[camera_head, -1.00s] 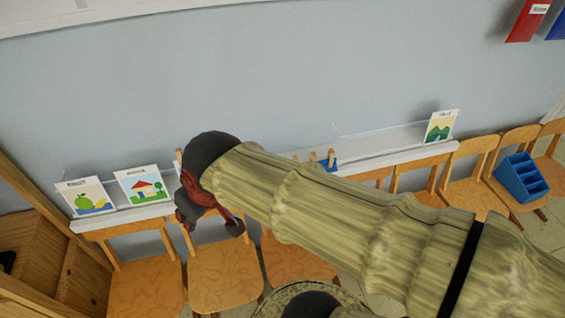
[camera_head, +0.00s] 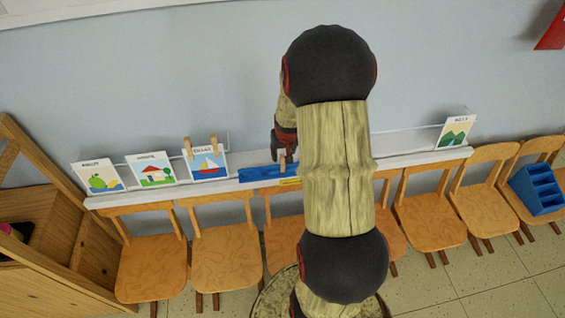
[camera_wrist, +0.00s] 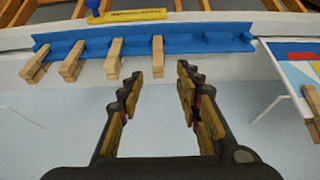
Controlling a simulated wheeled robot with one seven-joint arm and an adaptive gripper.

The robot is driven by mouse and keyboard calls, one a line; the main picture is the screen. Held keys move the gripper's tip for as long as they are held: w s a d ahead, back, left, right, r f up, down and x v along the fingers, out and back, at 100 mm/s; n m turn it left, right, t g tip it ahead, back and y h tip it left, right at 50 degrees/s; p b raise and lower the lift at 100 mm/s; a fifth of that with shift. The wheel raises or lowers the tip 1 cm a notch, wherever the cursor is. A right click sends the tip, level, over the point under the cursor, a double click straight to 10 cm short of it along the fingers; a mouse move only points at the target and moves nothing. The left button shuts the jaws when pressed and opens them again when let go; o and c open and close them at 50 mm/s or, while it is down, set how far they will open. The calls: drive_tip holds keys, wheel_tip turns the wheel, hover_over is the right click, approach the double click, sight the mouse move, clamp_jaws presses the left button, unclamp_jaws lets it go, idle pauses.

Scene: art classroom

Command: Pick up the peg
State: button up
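Several wooden pegs stand in a row on a long blue rack (camera_wrist: 215,42) in the wrist view, among them one at the far left (camera_wrist: 33,65) and one farthest right in the row (camera_wrist: 157,55). My gripper (camera_wrist: 158,76) is open and empty. Its fingertips lie either side of the rightmost peg in the row, seemingly just short of it. In the head view my gripper (camera_head: 284,146) is partly hidden by my arm, above the blue rack (camera_head: 258,174). One peg (camera_head: 283,165) shows below it there.
Pegs (camera_head: 188,148) stand at the boat card (camera_head: 207,166) on the white ledge (camera_head: 110,201). More cards stand left (camera_head: 98,176) and right (camera_head: 456,132). The wall (camera_head: 150,80) is close behind; chairs (camera_head: 226,250) line the front. A blue organizer (camera_head: 541,188) sits at right.

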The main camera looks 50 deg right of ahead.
sight(282, 156)
drive_tip(key=x, duration=0.5)
drive_tip(key=shift+w+d+f+b, duration=0.2)
drive_tip(key=shift+d+f+b, duration=0.1)
drive_tip(key=shift+b, duration=0.1)
drive_tip(key=shift+c, duration=1.3)
clamp_jaws()
